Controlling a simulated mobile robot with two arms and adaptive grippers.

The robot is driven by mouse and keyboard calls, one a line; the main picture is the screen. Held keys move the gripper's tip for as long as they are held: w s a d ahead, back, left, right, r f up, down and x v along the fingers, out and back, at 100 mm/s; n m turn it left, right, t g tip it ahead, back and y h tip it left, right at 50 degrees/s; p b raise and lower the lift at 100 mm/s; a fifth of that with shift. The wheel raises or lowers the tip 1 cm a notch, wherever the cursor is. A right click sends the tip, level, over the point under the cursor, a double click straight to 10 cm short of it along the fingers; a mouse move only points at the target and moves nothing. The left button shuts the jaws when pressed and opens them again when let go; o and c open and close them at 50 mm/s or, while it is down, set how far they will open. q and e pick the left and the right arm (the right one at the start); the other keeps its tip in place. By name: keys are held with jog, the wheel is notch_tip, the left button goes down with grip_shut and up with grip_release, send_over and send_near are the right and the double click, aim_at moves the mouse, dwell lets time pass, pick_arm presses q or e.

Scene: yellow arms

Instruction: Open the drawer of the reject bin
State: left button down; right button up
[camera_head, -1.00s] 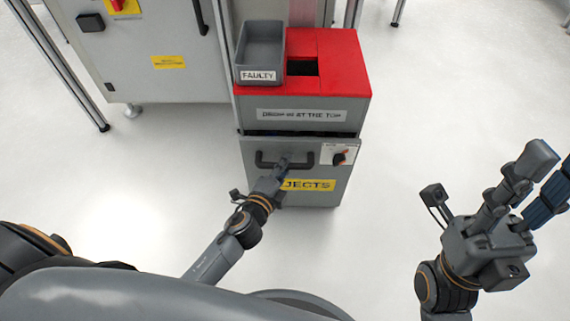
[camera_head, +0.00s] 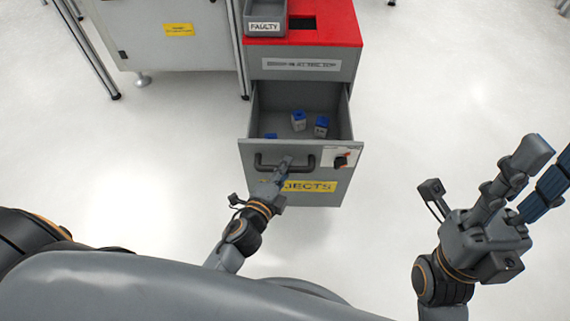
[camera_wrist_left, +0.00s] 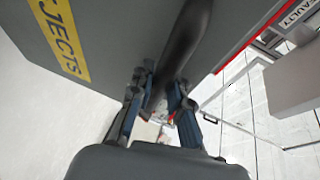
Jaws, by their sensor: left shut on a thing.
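The reject bin (camera_head: 300,68) is a grey cabinet with a red top. Its drawer (camera_head: 345,130) stands pulled out, and several small blue-and-white items (camera_head: 299,121) lie inside. My left gripper (camera_head: 284,170) is shut on the handle. In the left wrist view the handle (camera_wrist_left: 185,45) runs between the fingers of the left gripper (camera_wrist_left: 160,95). My right gripper (camera_head: 535,180) is open and empty at the right, away from the bin.
A grey tray labelled FAULTY (camera_head: 265,18) sits on the bin's red top. A grey machine cabinet (camera_head: 170,50) with metal posts stands behind to the left. The white floor around the drawer is clear.

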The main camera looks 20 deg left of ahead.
pick_arm(q)
jog(key=shift+s+d, duration=0.1)
jog(key=shift+s, duration=0.2)
jog(key=c, duration=1.3)
grip_release()
jog(key=shift+o, duration=0.2)
jog(key=v, duration=1.2)
